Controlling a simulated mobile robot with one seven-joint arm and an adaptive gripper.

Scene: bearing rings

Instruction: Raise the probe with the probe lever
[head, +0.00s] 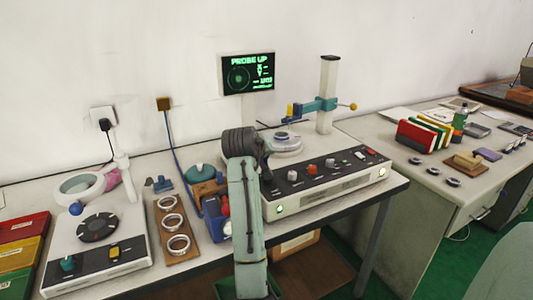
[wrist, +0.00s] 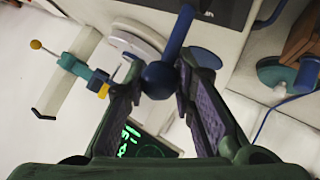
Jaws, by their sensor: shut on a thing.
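My gripper (wrist: 158,74) is shut on the blue ball-ended probe lever (wrist: 180,30), with the ball between its fingers in the wrist view. In the head view my forearm and wrist hide the lever and the fingertips. The screen (head: 248,73) reads "PROBE UP"; it also shows in the wrist view (wrist: 140,143). The teal probe arm (head: 318,105), with a yellow block (head: 291,111) and a yellow knob, is on the white column (head: 328,85). It stands above the round turntable (head: 284,147). Any gap between the probe tip and the part is too small to tell.
The instrument's control panel (head: 325,170) has several knobs and buttons. A second desk (head: 400,180) with several rings stands at right.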

